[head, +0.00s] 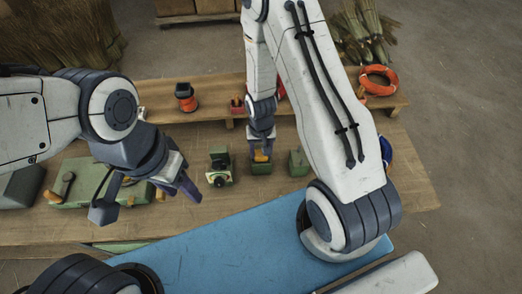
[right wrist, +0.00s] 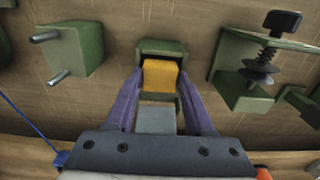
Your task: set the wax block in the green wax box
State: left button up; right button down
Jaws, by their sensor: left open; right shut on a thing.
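The wax block (right wrist: 159,74) is orange-yellow and sits between the fingers of my right gripper (right wrist: 160,82), which is shut on it. In the right wrist view the block is at the mouth of the green wax box (right wrist: 150,46), partly covering it. In the head view the block (head: 261,156) shows under the right gripper (head: 261,146), at the top of the green box (head: 261,168). I cannot tell how deep it sits or whether it touches the floor of the box. My left gripper (head: 148,205) is open and empty over the left part of the bench.
On the wooden bench (head: 225,222), a green device (head: 219,168) stands left of the wax box and a green block (head: 298,162) right of it. A green machine (head: 90,185) lies under my left gripper. A blue mat (head: 230,250) is in front. A shelf with an orange spool (head: 186,97) stands behind.

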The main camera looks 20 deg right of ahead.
aim_at(261, 153)
jog(key=shift+f+b, duration=0.3)
jog(key=shift+f, duration=0.1)
jog(key=c, duration=0.5)
grip_release()
jog(key=shift+c, duration=0.2)
jog(key=shift+r, duration=0.15)
notch_tip(261, 153, up, 11)
jog(key=p, duration=0.9)
jog(key=s+a+r+n+b, duration=0.7)
jog(key=s+a+r+b, duration=0.3)
jog(key=a, duration=0.2)
jog(key=s+r+n+y+b, duration=0.1)
jog(key=s+r+n+b, duration=0.1)
jog(key=s, duration=0.6)
jog(key=shift+a+r+n+b, duration=0.2)
jog(key=shift+r+n+b, duration=0.15)
jog(key=shift+n, duration=0.45)
